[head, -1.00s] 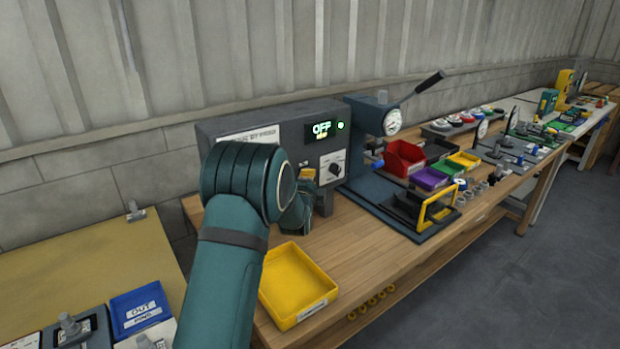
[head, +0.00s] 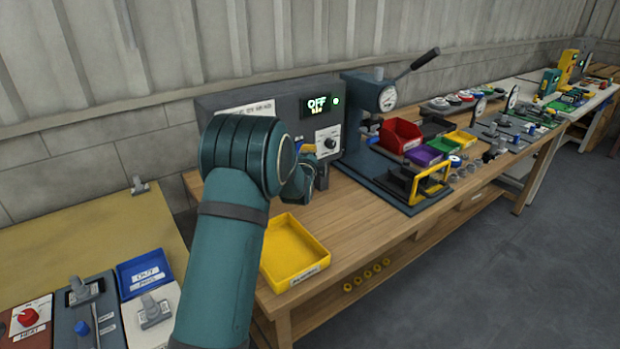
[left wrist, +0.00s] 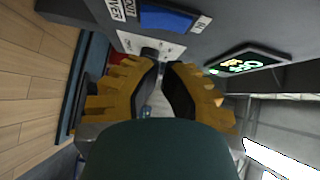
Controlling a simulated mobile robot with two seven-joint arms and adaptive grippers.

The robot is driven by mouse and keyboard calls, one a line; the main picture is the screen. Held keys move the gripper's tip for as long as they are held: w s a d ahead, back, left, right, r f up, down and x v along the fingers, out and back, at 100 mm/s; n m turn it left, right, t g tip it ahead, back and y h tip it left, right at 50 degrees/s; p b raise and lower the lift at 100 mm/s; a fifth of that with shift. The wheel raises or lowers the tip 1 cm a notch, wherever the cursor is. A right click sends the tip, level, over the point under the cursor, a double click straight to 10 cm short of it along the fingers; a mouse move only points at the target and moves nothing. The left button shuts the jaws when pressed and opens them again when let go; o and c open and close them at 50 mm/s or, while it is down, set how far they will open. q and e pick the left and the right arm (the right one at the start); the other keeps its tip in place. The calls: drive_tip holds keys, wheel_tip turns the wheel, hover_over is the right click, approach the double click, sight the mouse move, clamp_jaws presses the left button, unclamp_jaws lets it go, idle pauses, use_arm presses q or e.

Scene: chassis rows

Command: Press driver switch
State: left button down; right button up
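A grey control box (head: 262,102) stands against the wall on the wooden bench. Its display (head: 317,104) reads OFF in green beside a small green light; the display also shows in the left wrist view (left wrist: 248,63). A dark knob (head: 331,144) sits on a white plate on its front. Contact is not visible. My right gripper is out of view.
A yellow tray (head: 293,250) lies at the bench's front. A lever press (head: 372,105) and red bin (head: 401,136) stand right of the box. A tan table (head: 95,235) with a blue tray (head: 143,270) is at left. Bare bench lies between yellow tray and press.

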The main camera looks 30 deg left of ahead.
use_arm(q)
drive_tip(key=p+v, duration=0.1)
drive_tip(key=v, duration=0.9)
drive_tip(key=shift+d, duration=0.3)
drive_tip(key=shift+s+f, duration=0.1)
drive_tip(key=shift+f, duration=0.1)
